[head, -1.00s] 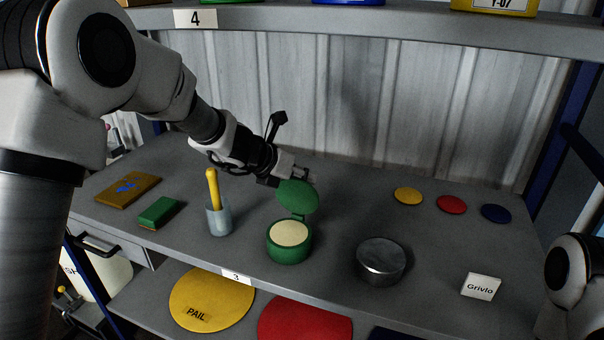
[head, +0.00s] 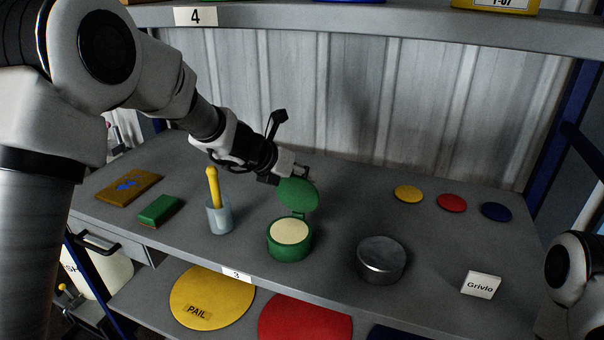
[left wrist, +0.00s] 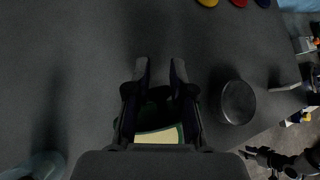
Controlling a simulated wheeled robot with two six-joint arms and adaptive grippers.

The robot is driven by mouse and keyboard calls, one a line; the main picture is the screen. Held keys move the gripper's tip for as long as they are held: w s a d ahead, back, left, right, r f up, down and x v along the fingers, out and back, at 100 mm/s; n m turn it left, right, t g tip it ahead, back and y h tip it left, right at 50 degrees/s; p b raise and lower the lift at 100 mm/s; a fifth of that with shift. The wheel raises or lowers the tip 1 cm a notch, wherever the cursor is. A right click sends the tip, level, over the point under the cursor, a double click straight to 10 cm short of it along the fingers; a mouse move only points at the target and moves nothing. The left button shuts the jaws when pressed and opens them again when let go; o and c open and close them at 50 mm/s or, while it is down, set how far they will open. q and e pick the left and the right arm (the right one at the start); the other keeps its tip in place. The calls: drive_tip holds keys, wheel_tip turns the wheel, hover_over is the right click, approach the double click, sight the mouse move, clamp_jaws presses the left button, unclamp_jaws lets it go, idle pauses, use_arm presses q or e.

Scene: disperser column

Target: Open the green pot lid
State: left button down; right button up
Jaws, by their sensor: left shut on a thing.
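The green pot (head: 289,248) stands on the grey shelf with pale cream contents showing. Its round green lid (head: 298,196) is swung up and tilted back at the rear of the rim. My left gripper (head: 296,174) is at the lid's upper edge, shut on it; the fingertips are partly hidden behind the lid. In the left wrist view the left fingers (left wrist: 161,72) point away, with the pot's cream contents (left wrist: 158,137) below them. My right arm shows at the right edge of the head view. A small dark part of the right gripper (left wrist: 256,153) shows in the left wrist view, too unclear to judge.
A grey metal tin (head: 381,260) stands right of the pot. A cup with a yellow-handled tool (head: 219,216) and a green block (head: 158,210) are to the left. Yellow, red and blue discs (head: 451,203) lie at the back right. A name card (head: 481,285) stands near the front edge.

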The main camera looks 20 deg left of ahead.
use_arm(q)
drive_tip(key=c, duration=1.3)
unclamp_jaws()
drive_tip(key=shift+s+f, duration=0.3)
drive_tip(key=shift+f, duration=0.5)
drive_tip(key=shift+o, duration=1.3)
drive_tip(key=shift+s+a, duration=0.1)
drive_tip(key=a+r+p, duration=0.2)
drive_tip(key=a+r, duration=0.1)
drive_tip(key=r, duration=0.6)
drive_tip(key=shift+a, duration=0.2)
drive_tip(key=shift+f, duration=0.1)
